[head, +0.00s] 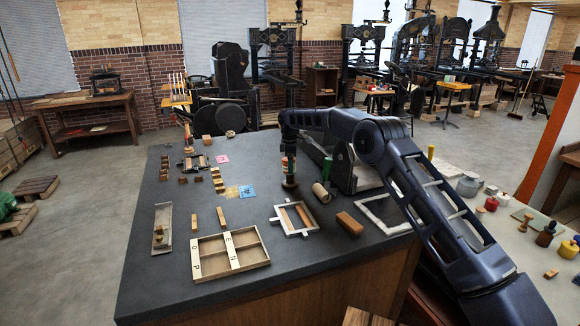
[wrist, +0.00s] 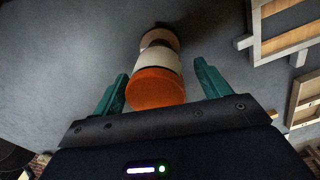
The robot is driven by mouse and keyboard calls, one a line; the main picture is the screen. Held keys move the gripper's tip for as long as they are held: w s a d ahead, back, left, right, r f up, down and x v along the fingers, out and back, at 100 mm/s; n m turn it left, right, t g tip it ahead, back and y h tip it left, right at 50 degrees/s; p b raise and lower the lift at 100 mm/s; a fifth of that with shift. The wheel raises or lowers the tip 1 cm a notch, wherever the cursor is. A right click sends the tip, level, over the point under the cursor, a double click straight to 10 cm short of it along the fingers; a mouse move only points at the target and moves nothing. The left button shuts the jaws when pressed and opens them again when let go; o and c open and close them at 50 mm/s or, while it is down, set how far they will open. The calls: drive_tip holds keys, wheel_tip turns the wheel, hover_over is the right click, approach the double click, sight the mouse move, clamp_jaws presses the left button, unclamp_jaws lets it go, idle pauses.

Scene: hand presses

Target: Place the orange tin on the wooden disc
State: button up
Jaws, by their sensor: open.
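The orange tin (wrist: 157,88) stands between the fingers of my gripper (wrist: 163,72) in the wrist view, its orange end towards the camera and a pale band around it. The teal fingers are open, one on each side; a gap shows at the right finger, and I cannot tell whether the left one touches. The wooden disc (wrist: 158,36) shows past the tin's far end, and the tin appears to stand on it. In the head view the tin is small and partly hidden by my gripper (head: 289,161), above the wooden disc (head: 290,184) on the dark table.
A tan cylinder (head: 321,193) lies just right of the disc, and a green cylinder (head: 327,168) stands behind it. A framed block (head: 296,217) and a brown block (head: 349,223) lie in front. A wooden compartment tray (head: 230,254) is at the front left. Bare table lies left of the disc.

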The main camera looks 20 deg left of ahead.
wheel_tip(320, 180, up, 11)
drive_tip(key=shift+r, duration=0.1)
idle(0.3)
